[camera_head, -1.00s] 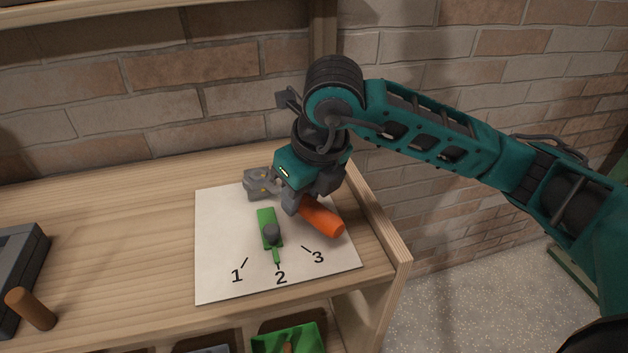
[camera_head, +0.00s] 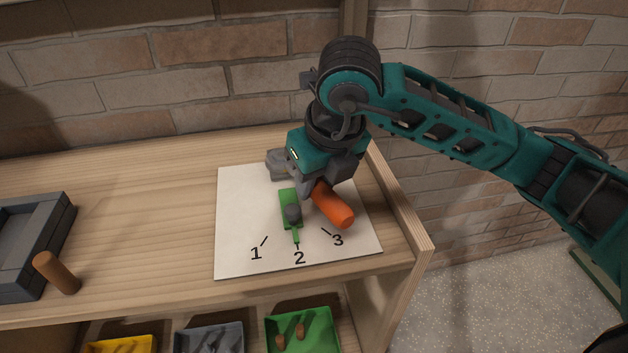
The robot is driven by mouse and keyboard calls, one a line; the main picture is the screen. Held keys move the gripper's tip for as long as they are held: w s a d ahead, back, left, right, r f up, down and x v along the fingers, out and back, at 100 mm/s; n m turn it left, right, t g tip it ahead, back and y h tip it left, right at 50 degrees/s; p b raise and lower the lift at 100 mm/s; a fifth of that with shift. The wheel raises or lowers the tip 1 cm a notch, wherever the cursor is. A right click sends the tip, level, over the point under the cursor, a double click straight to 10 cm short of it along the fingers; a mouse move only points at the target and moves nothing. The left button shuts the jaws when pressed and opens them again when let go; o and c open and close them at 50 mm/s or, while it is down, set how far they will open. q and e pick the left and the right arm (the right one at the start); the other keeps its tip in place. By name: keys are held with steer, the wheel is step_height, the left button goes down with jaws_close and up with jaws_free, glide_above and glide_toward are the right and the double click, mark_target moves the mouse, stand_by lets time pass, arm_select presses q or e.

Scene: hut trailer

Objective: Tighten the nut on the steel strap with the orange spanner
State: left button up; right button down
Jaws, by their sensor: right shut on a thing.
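My right gripper (camera_head: 314,188) is shut on the orange spanner, whose thick round orange handle (camera_head: 333,207) sticks out toward the front right. The spanner's head is hidden by the gripper or too unclear to tell. The gripper is low over a white board (camera_head: 238,240) marked 1, 2 and 3. A green pointer piece (camera_head: 289,197) with a dark round knob lies just left of the handle and points at 2. A grey block (camera_head: 279,162) stands at the board's back edge, partly behind the gripper. I cannot make out the nut or steel strap. My left gripper is not in view.
A dark grey tray (camera_head: 62,228) and a brown wooden peg (camera_head: 57,272) are on the left of the wooden bench (camera_head: 150,215). Below its front edge are yellow (camera_head: 120,345), grey (camera_head: 210,338) and green (camera_head: 318,325) bins. A raised wooden side (camera_head: 405,205) bounds the right.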

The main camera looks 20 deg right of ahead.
steer(key=shift+r, duration=0.15)
steer(key=shift+r+p, duration=0.95)
steer(key=shift+r, duration=0.8)
step_height(320, 180, up, 5)
steer(key=p, duration=0.3)
steer(key=shift+f, duration=0.1)
steer(key=shift+w, duration=0.1)
